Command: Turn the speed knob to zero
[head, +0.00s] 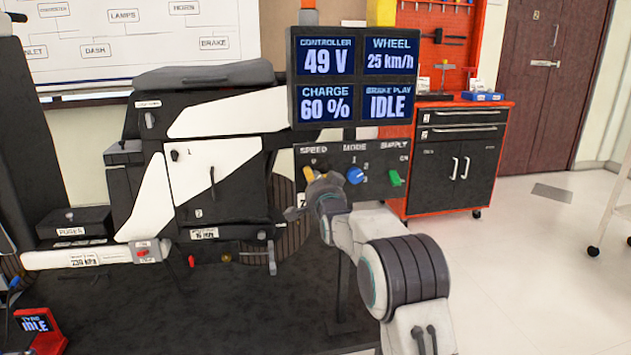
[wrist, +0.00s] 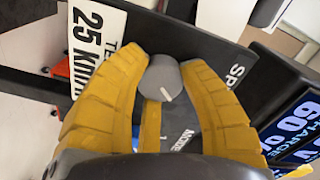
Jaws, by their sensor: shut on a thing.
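The speed knob (wrist: 163,82) is a grey round knob with a white pointer line, seen in the wrist view between the two yellow fingers of my gripper (wrist: 166,66). The fingers are shut on its sides. In the head view my gripper (head: 314,178) is at the left end of the black control panel (head: 345,155), under the word SPEED, and hides most of the knob. The display (head: 352,77) above reads wheel 25 km/h, controller 49 V, charge 60 % and IDLE.
A blue mode knob (head: 355,175) sits just right of my gripper, with a green supply switch (head: 394,178) further right. A white card (wrist: 92,40) reading 25 km/h shows in the wrist view.

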